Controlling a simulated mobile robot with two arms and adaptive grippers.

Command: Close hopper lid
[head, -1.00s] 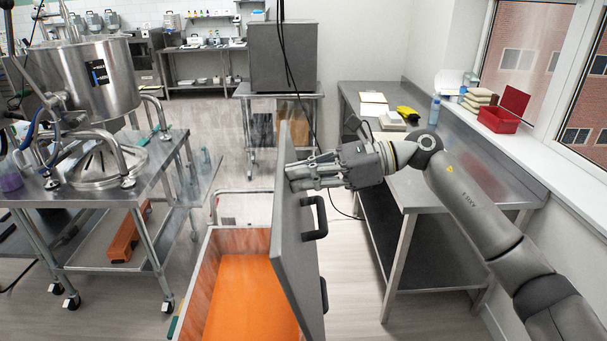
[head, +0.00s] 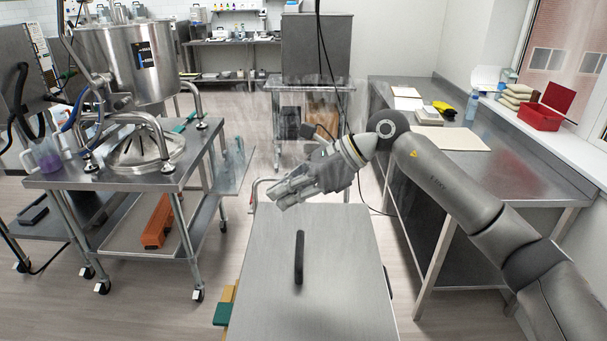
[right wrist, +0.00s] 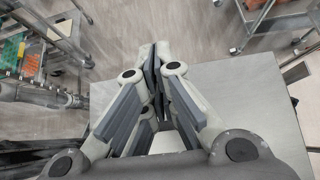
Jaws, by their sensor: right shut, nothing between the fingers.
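The hopper lid (head: 336,275) is a flat grey metal panel with a black bar handle (head: 299,258) near its middle. In the head view it lies flat over the hopper, and no orange interior shows. The lid also fills the lower part of the right wrist view (right wrist: 264,100). My right gripper (head: 277,199) is shut and empty, above the far edge of the lid; I cannot tell whether it touches. My left gripper is not in view.
A steel cart (head: 107,177) with a kettle machine (head: 124,62) stands at the left. A steel workbench (head: 500,185) runs along the right wall under the window. A grey box (head: 317,45) stands on a table at the back. Floor is open between cart and hopper.

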